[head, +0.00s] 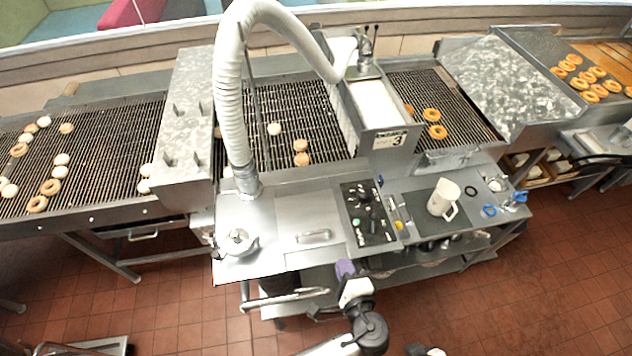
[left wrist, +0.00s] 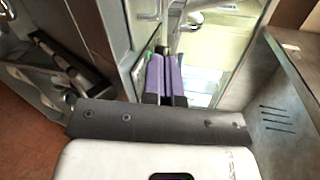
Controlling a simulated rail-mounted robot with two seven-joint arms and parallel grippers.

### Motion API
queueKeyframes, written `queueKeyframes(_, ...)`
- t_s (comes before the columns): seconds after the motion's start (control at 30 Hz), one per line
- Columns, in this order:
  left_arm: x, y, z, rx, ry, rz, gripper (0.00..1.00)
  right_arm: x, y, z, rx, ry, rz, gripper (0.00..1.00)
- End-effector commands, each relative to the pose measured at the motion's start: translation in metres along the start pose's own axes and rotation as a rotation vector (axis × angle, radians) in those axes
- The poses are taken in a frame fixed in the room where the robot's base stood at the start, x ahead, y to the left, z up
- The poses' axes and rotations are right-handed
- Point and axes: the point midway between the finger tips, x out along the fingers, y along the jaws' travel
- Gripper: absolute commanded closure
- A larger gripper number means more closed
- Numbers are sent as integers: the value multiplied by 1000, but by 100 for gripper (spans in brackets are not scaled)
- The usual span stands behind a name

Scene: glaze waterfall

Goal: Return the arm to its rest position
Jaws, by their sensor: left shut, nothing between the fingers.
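My left arm comes in from the bottom of the head view. Its left gripper (head: 345,268) has purple fingertips and is just off the front edge of the steel counter (head: 270,262), below the control panel (head: 366,212). In the left wrist view the two purple fingers of the left gripper (left wrist: 165,80) are together, with nothing between them. The head view does not show whether the fingertips touch the counter edge. My right gripper is not seen; only a small white and black part shows at the bottom edge.
A white jug (head: 440,198) stands on a dark mat on the counter. A conveyor (head: 80,150) with several doughnuts runs behind. A metal handrail (head: 285,298) juts out left of the gripper. Open tiled floor (head: 560,290) lies at the right.

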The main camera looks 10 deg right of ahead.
Motion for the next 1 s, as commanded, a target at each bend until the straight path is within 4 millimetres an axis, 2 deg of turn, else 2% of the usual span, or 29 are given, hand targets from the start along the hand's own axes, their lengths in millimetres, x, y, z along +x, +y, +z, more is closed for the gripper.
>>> queueKeyframes(0.17,-1,7,1,-104,-7,40,100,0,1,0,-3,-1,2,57)
queueKeyframes(0.27,-13,7,-6,-222,37,140,100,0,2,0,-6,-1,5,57)
queueKeyframes(0.37,-21,-16,-3,-407,79,258,100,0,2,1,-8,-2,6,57)
queueKeyframes(0.47,-19,-48,14,-604,105,360,100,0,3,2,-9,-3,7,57)
queueKeyframes(0.5,-17,-61,24,-684,114,398,100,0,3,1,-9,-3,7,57)
queueKeyframes(0.6,-17,-82,56,-881,131,502,100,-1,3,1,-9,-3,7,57)
queueKeyframes(0.67,-18,-88,80,-999,132,562,100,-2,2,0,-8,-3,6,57)
queueKeyframes(0.73,-22,-88,114,-1131,124,628,100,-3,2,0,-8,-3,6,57)
queueKeyframes(0.87,-34,-64,190,-1348,59,712,100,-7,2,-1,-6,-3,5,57)
queueKeyframes(0.9,-40,-51,214,-1400,24,725,100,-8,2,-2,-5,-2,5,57)
queueKeyframes(1.0,-59,-15,267,-1483,-96,740,100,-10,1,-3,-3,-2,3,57)
